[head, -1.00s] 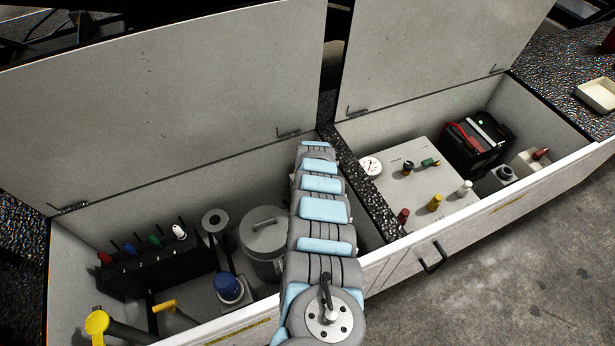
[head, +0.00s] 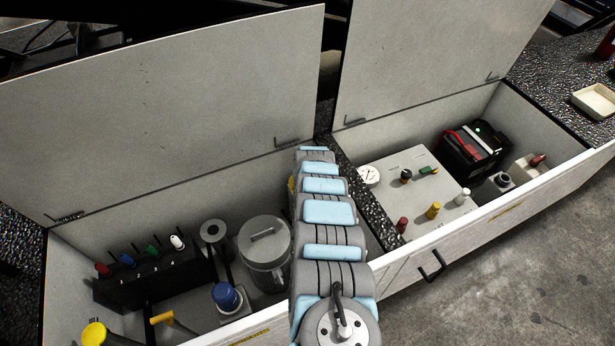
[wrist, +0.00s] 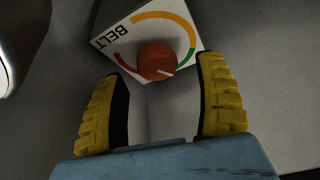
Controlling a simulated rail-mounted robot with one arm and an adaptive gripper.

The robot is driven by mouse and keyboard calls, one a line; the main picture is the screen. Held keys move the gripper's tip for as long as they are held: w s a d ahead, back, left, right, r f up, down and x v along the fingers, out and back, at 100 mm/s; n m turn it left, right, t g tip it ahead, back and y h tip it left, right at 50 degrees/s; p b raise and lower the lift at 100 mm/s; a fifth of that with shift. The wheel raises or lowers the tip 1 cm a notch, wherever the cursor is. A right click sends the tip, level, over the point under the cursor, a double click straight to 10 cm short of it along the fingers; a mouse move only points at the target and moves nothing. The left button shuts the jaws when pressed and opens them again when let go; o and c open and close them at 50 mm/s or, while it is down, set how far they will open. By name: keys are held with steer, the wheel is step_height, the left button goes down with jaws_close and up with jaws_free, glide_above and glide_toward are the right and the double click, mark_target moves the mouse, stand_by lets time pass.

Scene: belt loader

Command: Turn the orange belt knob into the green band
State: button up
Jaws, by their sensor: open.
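The orange belt knob (wrist: 157,62) sits on a white dial plate marked BELT (wrist: 122,32) in the wrist view. A white pointer line on the knob points to the lower right. The plate's coloured arc has a yellow-orange stretch at the top, a green band (wrist: 190,55) at the right and a red part at the lower left. The pointer appears just below the green band. My gripper (wrist: 164,80) is open, with one yellow finger on each side of the knob and apart from it. The knob is hidden behind my arm in the head view.
The left bin holds a black block with several coloured levers (head: 150,275), a lidded grey can (head: 265,250) and a blue knob (head: 226,297). The right bin holds a panel with a gauge (head: 368,175) and a black battery (head: 475,148). Raised lids (head: 160,110) stand behind.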

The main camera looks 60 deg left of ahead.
steer(key=shift+d+r, duration=0.35)
steer(key=shift+d, duration=0.05)
steer(key=v, duration=0.8)
steer(key=shift+r, duration=0.35)
steer(key=shift+s+d+r, duration=0.1)
steer(key=shift+d, duration=0.05)
stand_by(0.6)
